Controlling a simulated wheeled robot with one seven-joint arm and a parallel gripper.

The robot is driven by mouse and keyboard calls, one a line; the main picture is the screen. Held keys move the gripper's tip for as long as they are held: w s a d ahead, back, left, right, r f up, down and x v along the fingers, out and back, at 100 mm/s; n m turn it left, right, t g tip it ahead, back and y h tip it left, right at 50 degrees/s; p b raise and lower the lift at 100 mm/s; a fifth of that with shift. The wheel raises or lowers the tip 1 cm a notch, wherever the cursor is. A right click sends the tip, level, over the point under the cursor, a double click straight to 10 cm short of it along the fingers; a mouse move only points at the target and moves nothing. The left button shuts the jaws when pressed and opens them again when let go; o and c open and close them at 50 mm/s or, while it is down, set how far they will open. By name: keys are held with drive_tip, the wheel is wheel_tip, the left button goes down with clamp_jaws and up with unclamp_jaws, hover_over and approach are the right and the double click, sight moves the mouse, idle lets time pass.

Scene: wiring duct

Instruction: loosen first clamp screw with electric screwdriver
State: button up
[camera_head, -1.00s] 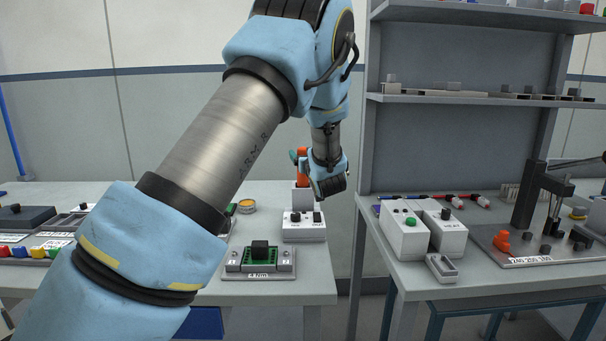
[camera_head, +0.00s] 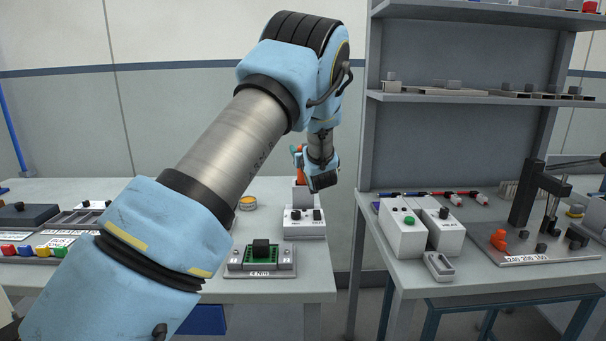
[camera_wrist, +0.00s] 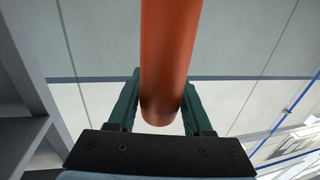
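The electric screwdriver shows as an orange cylinder (camera_wrist: 170,60) in the middle of the wrist view. It also shows in the head view (camera_head: 300,174), upright at a pale grey holder block (camera_head: 301,196) on the left table. My gripper (camera_wrist: 162,85) has its two dark green fingers on either side of the orange body, with no clear gap, and looks shut on it. In the head view my gripper (camera_head: 297,153) is partly hidden behind my wrist. The screwdriver's lower end and bit are hidden. The clamp screws cannot be made out; a green terminal block (camera_head: 261,254) sits in a grey fixture at the table's front.
A white control box (camera_head: 304,224) stands just before the holder. A small round yellow-rimmed tin (camera_head: 247,203) is to its left. A grey shelf unit (camera_head: 470,140) rises to the right, over a table with two white boxes (camera_head: 403,232). My arm hides part of the left table.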

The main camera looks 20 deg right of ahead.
clamp_jaws()
idle(0.9)
